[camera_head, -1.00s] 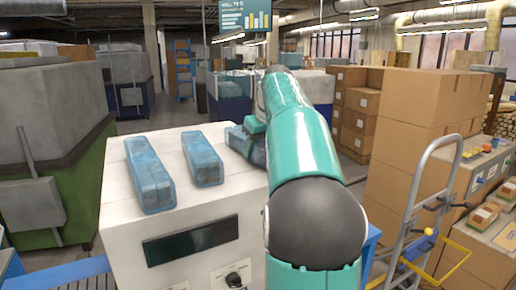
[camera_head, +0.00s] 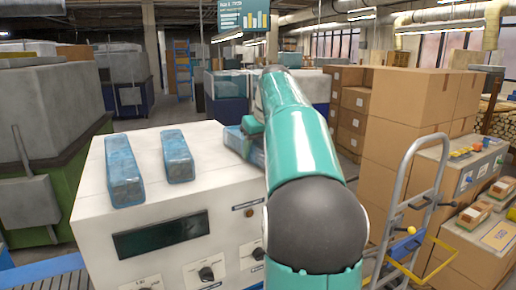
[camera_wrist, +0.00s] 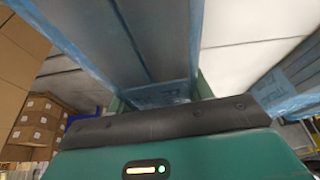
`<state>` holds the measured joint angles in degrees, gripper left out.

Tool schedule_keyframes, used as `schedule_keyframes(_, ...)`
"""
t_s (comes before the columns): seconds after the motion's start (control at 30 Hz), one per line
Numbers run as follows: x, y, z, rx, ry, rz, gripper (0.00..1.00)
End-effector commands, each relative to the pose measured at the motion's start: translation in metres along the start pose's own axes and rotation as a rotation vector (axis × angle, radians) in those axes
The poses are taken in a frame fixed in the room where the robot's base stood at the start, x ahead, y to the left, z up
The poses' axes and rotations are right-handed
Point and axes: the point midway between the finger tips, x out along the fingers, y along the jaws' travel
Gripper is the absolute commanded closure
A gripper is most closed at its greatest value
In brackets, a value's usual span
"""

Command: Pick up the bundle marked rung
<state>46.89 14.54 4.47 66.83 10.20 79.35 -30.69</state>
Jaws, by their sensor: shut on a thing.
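Three blue film-wrapped bundles show in the head view. One bundle (camera_head: 123,172) lies at the left on the white machine top, and a second bundle (camera_head: 178,157) lies beside it. The third bundle (camera_head: 234,139) is at the end of my teal arm, which partly hides it. In the wrist view this bundle (camera_wrist: 150,42) fills the middle, and my gripper (camera_wrist: 160,98) is shut on it. Another bundle (camera_wrist: 293,88) shows at the right of that view, with lettering too blurred to read. I cannot read which one is marked rung, nor tell whether the held bundle clears the top.
The white machine (camera_head: 150,243) has a dark display and knobs on its front. A hand truck (camera_head: 408,200) and stacked cartons (camera_head: 412,110) stand at the right. A blue roller conveyor (camera_head: 50,280) is at the lower left.

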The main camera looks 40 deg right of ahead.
Motion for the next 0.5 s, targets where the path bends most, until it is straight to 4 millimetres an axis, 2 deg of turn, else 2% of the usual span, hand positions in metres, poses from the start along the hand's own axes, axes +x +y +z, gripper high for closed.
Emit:
schedule_keyframes(0.43, 0.0001, -0.0054, -0.0034, -0.003, 0.003, -0.001, 0.86)
schedule_keyframes(0.47, 0.0001, -0.0055, -0.0035, -0.003, 0.003, -0.001, 0.45)
schedule_keyframes(0.5, 0.0001, -0.0055, -0.0035, -0.003, 0.003, -0.001, 0.37)
